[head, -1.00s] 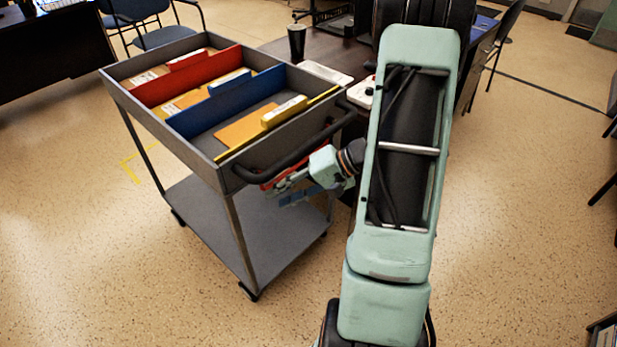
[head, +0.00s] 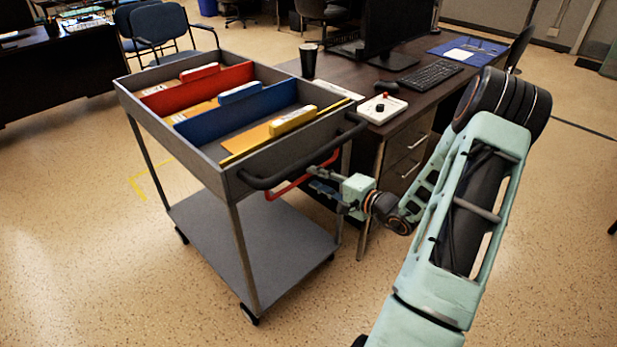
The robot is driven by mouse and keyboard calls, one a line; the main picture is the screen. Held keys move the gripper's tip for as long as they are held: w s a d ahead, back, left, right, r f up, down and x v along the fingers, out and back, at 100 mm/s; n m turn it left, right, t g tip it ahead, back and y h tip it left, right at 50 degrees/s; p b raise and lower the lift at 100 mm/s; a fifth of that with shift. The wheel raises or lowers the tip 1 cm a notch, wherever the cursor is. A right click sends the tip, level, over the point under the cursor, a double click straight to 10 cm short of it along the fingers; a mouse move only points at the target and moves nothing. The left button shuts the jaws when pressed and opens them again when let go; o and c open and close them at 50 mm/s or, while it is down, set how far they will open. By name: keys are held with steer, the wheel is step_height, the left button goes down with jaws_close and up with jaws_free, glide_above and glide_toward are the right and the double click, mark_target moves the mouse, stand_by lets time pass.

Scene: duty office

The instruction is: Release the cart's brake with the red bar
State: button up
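The grey cart (head: 225,180) stands left of centre, with a black push handle (head: 300,158) at its near right end. The red bar (head: 290,189) runs just below that handle, and its right part passes close to my gripper. My gripper (head: 316,182) is at the right of the red bar, pointing left toward it. Its two fingers look apart, one above the other. I cannot tell whether a finger touches the bar.
Red, blue and yellow dividers fill the cart's top tray (head: 135,98). A dark desk (head: 420,100) stands close behind the cart, with a black cup (head: 308,62) and a white control box (head: 381,109) on it. The floor in front is clear.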

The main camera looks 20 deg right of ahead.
mark_target(308, 175)
steer(key=shift+x, duration=1.95)
jaws_close()
